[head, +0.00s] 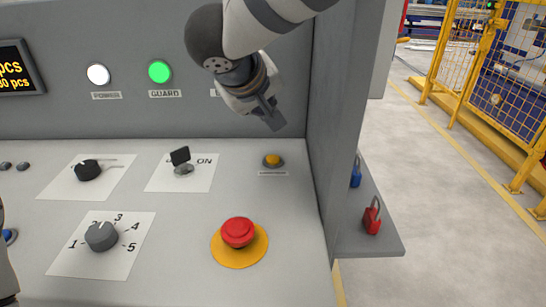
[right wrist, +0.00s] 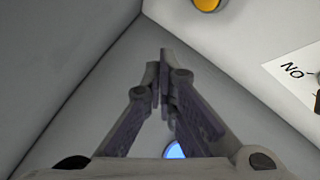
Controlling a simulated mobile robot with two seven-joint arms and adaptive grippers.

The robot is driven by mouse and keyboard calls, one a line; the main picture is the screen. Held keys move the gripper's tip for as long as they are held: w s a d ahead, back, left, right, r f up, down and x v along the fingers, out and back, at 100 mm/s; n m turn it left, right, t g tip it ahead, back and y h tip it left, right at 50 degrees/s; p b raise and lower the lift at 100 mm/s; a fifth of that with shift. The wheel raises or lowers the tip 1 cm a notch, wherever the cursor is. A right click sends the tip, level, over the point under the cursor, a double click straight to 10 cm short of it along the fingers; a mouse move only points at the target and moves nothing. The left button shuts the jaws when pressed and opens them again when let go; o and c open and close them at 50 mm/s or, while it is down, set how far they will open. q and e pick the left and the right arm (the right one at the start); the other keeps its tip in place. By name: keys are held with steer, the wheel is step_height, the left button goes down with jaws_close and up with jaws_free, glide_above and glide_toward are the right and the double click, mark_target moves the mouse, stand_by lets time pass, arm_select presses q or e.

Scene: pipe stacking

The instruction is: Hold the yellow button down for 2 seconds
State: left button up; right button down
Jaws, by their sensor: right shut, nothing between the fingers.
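The yellow button (head: 273,160) sits in a dark ring at the right of the sloping grey panel, above a small label. It also shows at the top edge of the right wrist view (right wrist: 207,4), partly cut off. My right gripper (head: 275,122) hangs from the top of the head view, above and apart from the button, near the upright back panel. In the right wrist view its fingers (right wrist: 164,75) are together and empty. Only a small part of my left arm shows at the lower left edge of the head view; its fingers are not visible.
A red emergency button (head: 238,232) stands in front of the yellow one. A key switch (head: 181,160), a black knob (head: 87,170) and a numbered dial (head: 102,236) lie to its left. A grey side wall (head: 345,110) rises close on the right. The green GUARD lamp (head: 159,72) is lit.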

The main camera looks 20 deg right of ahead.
mark_target(269, 158)
steer(key=shift+f, duration=3.2)
steer(key=shift+f, duration=0.4)
steer(key=shift+f, duration=0.45)
steer(key=shift+r, duration=0.1)
stand_by(1.7)
steer(key=shift+r, duration=0.8)
steer(key=shift+r, duration=2.5)
